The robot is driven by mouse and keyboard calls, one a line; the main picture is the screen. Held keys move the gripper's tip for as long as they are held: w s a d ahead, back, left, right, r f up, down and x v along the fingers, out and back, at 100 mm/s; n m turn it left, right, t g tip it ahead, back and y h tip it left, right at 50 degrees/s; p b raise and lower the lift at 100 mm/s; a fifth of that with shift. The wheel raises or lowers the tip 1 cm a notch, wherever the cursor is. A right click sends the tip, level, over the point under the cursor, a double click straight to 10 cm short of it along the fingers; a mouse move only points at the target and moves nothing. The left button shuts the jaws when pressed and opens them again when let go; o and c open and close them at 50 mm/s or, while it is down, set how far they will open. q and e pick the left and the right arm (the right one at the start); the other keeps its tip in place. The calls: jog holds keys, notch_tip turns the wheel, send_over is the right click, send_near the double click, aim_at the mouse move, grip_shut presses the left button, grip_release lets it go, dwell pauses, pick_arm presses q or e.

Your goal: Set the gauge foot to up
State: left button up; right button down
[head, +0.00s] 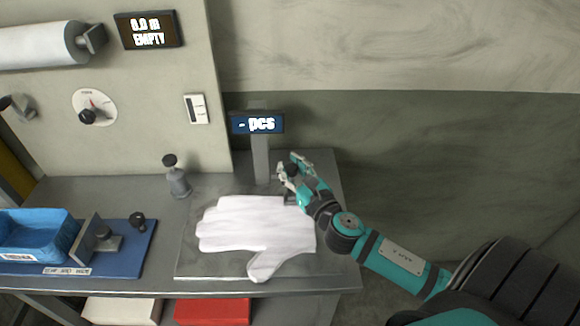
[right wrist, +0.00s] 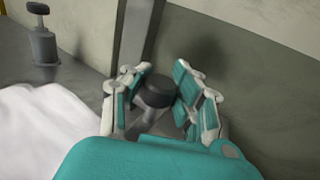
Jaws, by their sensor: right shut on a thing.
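My right gripper (head: 291,167) is at the back right corner of the grey plate (head: 200,262), beside the display post (head: 261,160). In the right wrist view its fingers (right wrist: 160,80) are shut around a dark round knob (right wrist: 154,91) on a grey stem, which I take to be the gauge foot's handle. The foot itself is hidden or cannot be made out, so I cannot tell its position. A white glove (head: 255,228) lies flat on the plate, left of the gripper. The display (head: 257,123) reads "- pcs". My left gripper is not in view.
A grey post with a black knob (head: 177,178) stands left of the plate. A blue bin (head: 38,235) and a blue board (head: 140,250) are at the far left. A panel with a dial (head: 95,107) stands behind. Right of the bench is open floor.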

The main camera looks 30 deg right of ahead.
notch_tip(320, 180, up, 7)
jog(key=p, duration=0.5)
jog(key=shift+p, duration=0.35)
jog(key=shift+f, duration=0.15)
jog(key=c, duration=1.5)
grip_release()
jog(key=o, duration=0.6)
jog(key=shift+s, duration=0.3)
jog(key=shift+c, duration=0.2)
jog(key=shift+w, duration=0.1)
jog(key=s, duration=1.2)
jog(key=shift+a, duration=0.45)
